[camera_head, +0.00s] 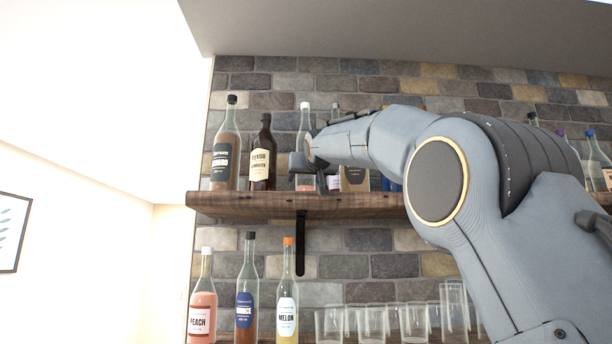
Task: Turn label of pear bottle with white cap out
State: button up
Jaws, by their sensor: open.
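A clear bottle with a white cap (305,106) stands on the upper wooden shelf (260,203), just right of a dark brown bottle. Its neck shows and a little pinkish content shows low down; my gripper hides much of its body, so I cannot read a label on it. My gripper (308,172) is in front of this bottle at body height, seen mostly from the side and back. It is open. I cannot tell whether a finger touches the glass.
Left of it on the shelf stand a brown bottle with a cream label (262,160) and a tall black-capped bottle (226,150). More bottles stand close on the right, partly behind my arm. Below are peach (203,305), blue-labelled (246,300) and melon (287,305) bottles and several glasses (370,325).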

jog(key=shift+d+n+y, duration=0.1)
jog(key=shift+n+y, duration=0.5)
jog(key=shift+y, duration=0.3)
jog(key=shift+w+f+n+g+y+b, duration=0.15)
jog(key=shift+n+g+y+b, duration=0.45)
jog(key=shift+b, duration=0.6)
jog(key=shift+s+r+y, duration=0.2)
jog(key=shift+r+y, duration=0.05)
jog(key=shift+y, duration=0.05)
jog(key=shift+c, duration=0.4)
jog(key=c, duration=0.8)
jog(key=shift+m+t+h+p, duration=0.45)
jog(key=shift+h+p, duration=0.35)
jog(key=shift+p, duration=0.55)
jog(key=shift+a+f+m+h, duration=0.1)
jog(key=shift+a+m+h, duration=0.1)
jog(key=shift+m+h, duration=0.45)
